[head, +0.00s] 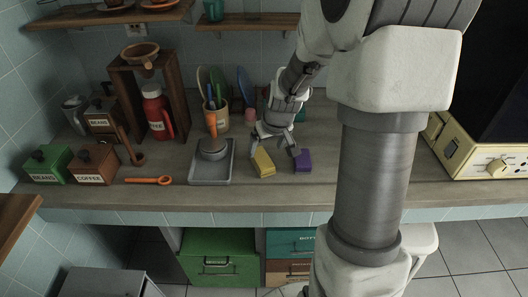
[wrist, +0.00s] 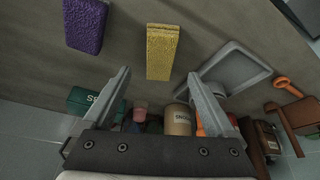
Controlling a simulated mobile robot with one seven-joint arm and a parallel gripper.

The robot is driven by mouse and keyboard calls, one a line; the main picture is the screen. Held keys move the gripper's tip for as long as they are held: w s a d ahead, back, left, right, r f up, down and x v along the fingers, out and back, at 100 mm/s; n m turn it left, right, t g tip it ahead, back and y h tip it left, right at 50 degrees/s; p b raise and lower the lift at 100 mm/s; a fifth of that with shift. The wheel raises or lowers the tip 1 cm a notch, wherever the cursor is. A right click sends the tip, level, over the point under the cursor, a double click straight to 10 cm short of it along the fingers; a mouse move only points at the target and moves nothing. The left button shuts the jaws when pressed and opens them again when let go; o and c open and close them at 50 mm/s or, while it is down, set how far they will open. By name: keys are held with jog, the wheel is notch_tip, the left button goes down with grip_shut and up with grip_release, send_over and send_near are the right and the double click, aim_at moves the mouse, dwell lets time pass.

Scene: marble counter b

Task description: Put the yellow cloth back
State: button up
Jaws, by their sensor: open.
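The yellow cloth (head: 263,163) looks like a folded or sponge-like block and lies on the counter to the right of the grey tray. In the wrist view the yellow cloth (wrist: 161,52) is just beyond the gap between my fingertips. My gripper (head: 276,146) is above the counter beside the yellow cloth and a purple block of similar shape (head: 302,160). The wrist view shows my gripper (wrist: 157,76) open, with nothing between its fingers. The purple block (wrist: 85,24) is at upper left there, apart from the yellow cloth.
The grey tray (head: 197,180) holds a round tool with an orange handle. An orange spoon (head: 149,181) lies further left. A utensil pot (head: 217,119) stands behind the tray. A cream appliance (head: 485,160) is at right. The counter's front strip is clear.

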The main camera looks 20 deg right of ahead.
jog(key=v, duration=0.4)
jog(key=shift+s+r, duration=0.2)
jog(key=shift+r, duration=0.15)
jog(key=shift+a+f, duration=0.1)
